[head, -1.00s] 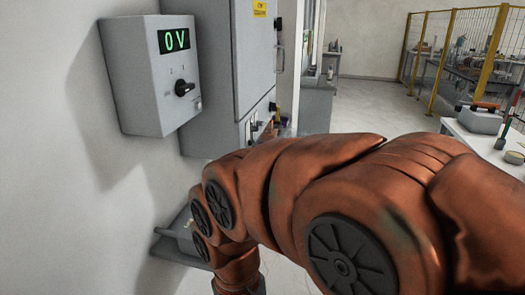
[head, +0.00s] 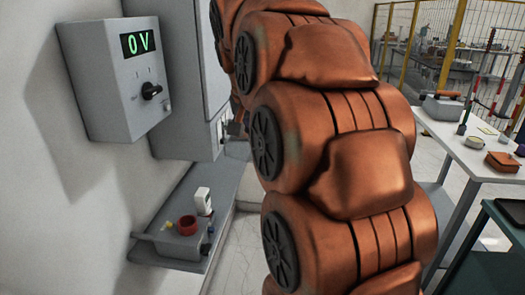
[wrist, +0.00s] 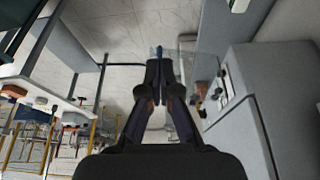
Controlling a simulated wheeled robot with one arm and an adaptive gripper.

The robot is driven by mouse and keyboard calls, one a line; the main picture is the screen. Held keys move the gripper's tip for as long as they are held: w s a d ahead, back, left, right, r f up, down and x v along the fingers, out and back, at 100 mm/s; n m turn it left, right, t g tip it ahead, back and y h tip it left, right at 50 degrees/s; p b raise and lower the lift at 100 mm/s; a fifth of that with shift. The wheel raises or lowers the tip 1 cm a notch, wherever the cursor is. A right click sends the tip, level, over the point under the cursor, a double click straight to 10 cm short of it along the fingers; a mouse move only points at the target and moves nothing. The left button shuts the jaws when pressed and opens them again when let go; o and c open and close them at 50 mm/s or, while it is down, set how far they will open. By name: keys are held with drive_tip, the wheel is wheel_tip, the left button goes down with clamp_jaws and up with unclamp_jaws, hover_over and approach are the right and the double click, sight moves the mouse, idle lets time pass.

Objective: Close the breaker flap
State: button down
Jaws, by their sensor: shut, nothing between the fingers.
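My gripper (wrist: 158,65) is shut and empty in the wrist view, its fingertips at the upper middle. In the head view the cabinet (head: 183,60) stands partly behind my raised orange arm, which hides my gripper and much of the cabinet front.
A grey box (head: 110,80) reading 0 V, with a black knob, hangs on the left wall. A white table (head: 475,158) stands at right. A yellow fence (head: 435,40) is behind.

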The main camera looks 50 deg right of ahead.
drive_tip(key=w+d+f+p, duration=0.3)
drive_tip(key=d+f+p, duration=0.2)
drive_tip(key=f, duration=0.4)
drive_tip(key=shift+w+d+f, duration=0.15)
drive_tip(key=shift+w+d, duration=0.2)
drive_tip(key=shift+d, duration=0.5)
